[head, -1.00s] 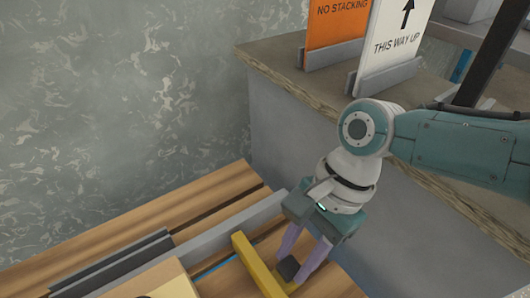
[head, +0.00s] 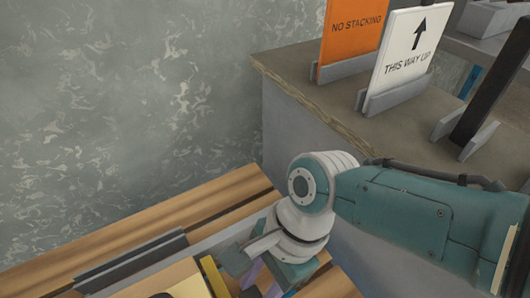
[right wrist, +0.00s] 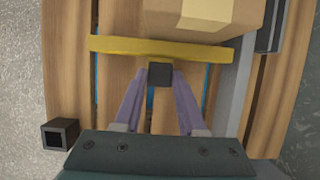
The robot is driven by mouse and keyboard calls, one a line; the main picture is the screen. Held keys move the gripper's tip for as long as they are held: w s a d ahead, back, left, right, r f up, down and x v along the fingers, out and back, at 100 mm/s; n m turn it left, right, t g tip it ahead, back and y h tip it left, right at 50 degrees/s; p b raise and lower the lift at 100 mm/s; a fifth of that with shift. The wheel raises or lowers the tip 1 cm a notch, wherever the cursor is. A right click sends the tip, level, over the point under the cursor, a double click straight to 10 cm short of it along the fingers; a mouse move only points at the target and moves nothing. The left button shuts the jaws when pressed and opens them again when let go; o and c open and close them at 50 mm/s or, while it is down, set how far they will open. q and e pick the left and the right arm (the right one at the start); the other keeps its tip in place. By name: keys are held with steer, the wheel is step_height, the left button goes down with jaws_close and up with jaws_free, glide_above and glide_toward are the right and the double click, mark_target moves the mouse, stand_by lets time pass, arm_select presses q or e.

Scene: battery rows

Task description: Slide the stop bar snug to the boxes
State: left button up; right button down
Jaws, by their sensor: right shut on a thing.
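The yellow stop bar (head: 210,274) lies across the wooden slats, and it also shows in the right wrist view (right wrist: 115,45). My right gripper (right wrist: 160,76) is shut on the bar's dark knob (right wrist: 160,70), a finger on each side. A tan cardboard box (right wrist: 235,14) with a paler strip lies just beyond the bar in the wrist view, and its edge also shows in the head view (head: 187,286). The bar is right up beside the box; I cannot tell whether they touch. Other boxes are out of view. My left gripper is not in view.
A grey rail (right wrist: 238,90) runs along one side of the slats. A small dark square tube (right wrist: 60,135) stands on the other side. A counter (head: 300,80) with an orange sign (head: 350,38) and a white sign (head: 408,45) stands behind my right arm.

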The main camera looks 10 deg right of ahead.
steer(key=shift+s+a, duration=0.2)
steer(key=shift+a, duration=0.25)
steer(key=shift+c, duration=2.4)
jaws_free()
steer(key=shift+a, duration=0.1)
steer(key=shift+r, duration=0.1)
steer(key=p+v, duration=0.7)
steer(key=v, duration=0.3)
